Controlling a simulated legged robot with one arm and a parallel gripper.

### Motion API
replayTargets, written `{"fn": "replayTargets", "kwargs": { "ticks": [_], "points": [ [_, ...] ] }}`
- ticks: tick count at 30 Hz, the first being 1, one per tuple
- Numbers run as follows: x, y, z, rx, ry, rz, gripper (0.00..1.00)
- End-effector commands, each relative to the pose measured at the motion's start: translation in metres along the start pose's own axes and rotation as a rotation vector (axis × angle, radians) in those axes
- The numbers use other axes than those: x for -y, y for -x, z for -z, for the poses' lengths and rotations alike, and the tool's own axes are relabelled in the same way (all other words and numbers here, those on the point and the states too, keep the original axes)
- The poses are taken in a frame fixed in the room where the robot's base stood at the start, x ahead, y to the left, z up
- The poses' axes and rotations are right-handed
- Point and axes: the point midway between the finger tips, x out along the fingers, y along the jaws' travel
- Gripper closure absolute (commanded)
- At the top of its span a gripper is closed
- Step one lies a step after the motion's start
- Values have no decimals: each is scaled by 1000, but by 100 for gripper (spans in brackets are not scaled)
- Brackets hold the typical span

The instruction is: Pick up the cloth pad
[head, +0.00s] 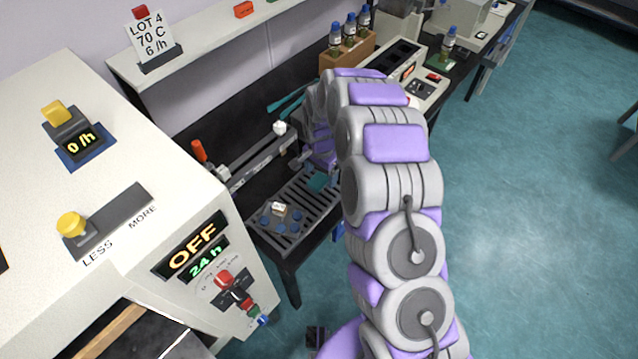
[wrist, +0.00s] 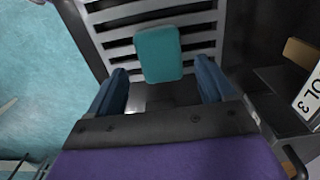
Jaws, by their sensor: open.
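The cloth pad (wrist: 159,54) is a teal rounded rectangle lying on a slatted grey rack (wrist: 100,17). In the wrist view it is just beyond my gripper (wrist: 164,80), roughly centred between the two blue fingers. The fingers are apart and hold nothing. In the head view the pad (head: 320,181) shows as a small teal patch on the rack (head: 301,206), partly hidden by my arm. My gripper is mostly hidden there behind my own arm.
A white machine (head: 200,262) with an OFF display stands at the left. A wooden block with blue-capped bottles (head: 349,50) stands farther back. The teal floor is open at the right.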

Motion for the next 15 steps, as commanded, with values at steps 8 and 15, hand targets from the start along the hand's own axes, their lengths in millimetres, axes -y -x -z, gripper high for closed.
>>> {"fn": "replayTargets", "kwargs": {
  "ticks": [8,15],
  "points": [
    [1,-23,0,-1,-1,2,17],
    [0,-22,1,0,-1,3,29]
  ]
}}
